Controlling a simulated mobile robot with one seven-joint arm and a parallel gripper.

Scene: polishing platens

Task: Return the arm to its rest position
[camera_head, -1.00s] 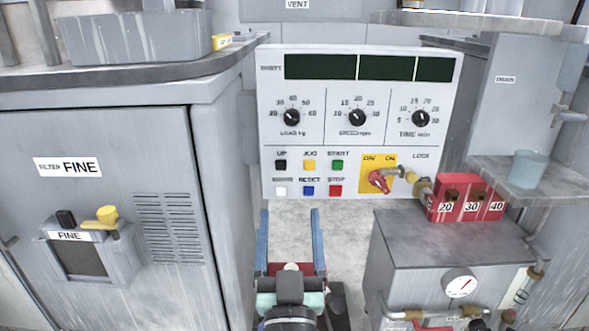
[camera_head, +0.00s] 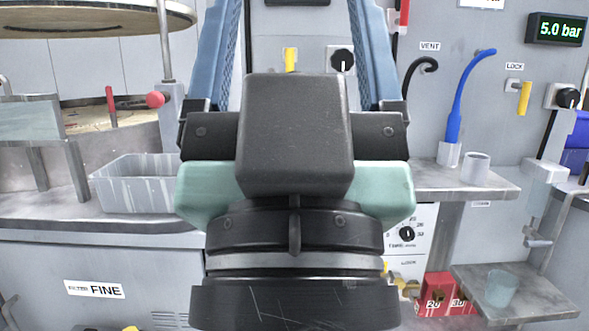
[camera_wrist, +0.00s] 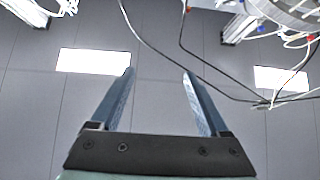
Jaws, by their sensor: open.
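My gripper (camera_head: 292,50) fills the middle of the head view, raised close to the camera. Its two blue fingers point up and stand wide apart, with nothing between them. In the wrist view, my gripper (camera_wrist: 158,85) is also open and empty, with both fingers pointing toward grey panels and bright rectangular lights. The gripper and wrist hide the middle of the machine and most of the control panel (camera_head: 412,240) behind them.
A grey bin (camera_head: 135,185) stands on the left counter. A clear cup (camera_head: 501,288) stands on the lower right shelf (camera_head: 535,303), beside a red numbered block (camera_head: 436,300). A blue hose (camera_head: 462,95) rises at right. Cables (camera_wrist: 200,68) hang across the wrist view.

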